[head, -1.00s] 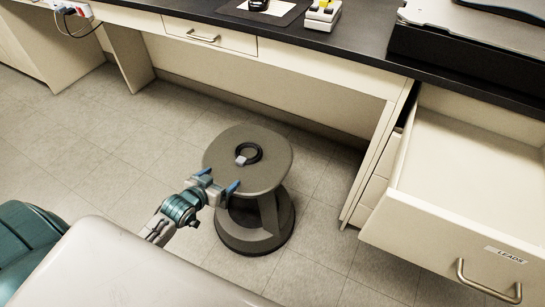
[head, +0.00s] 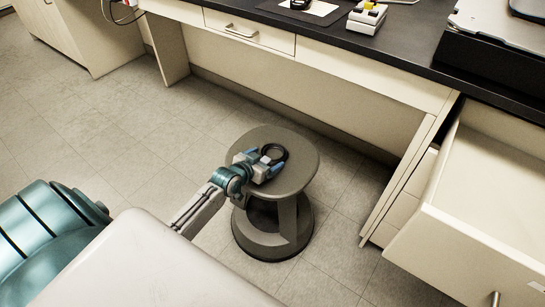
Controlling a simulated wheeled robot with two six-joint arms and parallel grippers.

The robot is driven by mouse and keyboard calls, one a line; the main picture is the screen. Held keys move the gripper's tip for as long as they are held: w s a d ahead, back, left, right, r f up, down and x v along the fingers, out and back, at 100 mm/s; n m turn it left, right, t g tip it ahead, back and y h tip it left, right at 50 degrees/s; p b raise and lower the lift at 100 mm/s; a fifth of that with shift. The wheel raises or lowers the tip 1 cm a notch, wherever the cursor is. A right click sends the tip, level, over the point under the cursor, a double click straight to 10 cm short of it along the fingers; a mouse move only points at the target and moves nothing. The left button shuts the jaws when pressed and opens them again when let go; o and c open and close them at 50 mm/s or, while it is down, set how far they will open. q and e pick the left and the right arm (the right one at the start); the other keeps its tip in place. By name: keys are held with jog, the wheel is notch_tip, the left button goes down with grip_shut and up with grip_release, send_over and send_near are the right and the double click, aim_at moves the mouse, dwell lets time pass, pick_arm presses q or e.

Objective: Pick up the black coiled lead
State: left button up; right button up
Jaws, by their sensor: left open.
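The black coiled lead (head: 286,153) is a small black ring with a pale tag or band at its near left side. It lies on the round-cornered top of a grey-brown stool (head: 300,172). My left gripper (head: 264,161) reaches over the stool top from the lower left. Its blue-tipped fingers are open, one on each side of the coil's pale near part. I cannot tell whether they touch the lead or how high above the seat they are. My right gripper is not in view.
An open, empty-looking drawer (head: 475,215) juts out at the right. A dark bench top (head: 390,50) runs above the stool, with another black item (head: 300,4) on a mat and a pale block with yellow (head: 367,15). Floor around the stool is clear.

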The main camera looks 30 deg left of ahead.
pick_arm(q)
jog(key=shift+w, duration=0.15)
jog(key=c, duration=1.8)
jog(key=shift+c, duration=0.2)
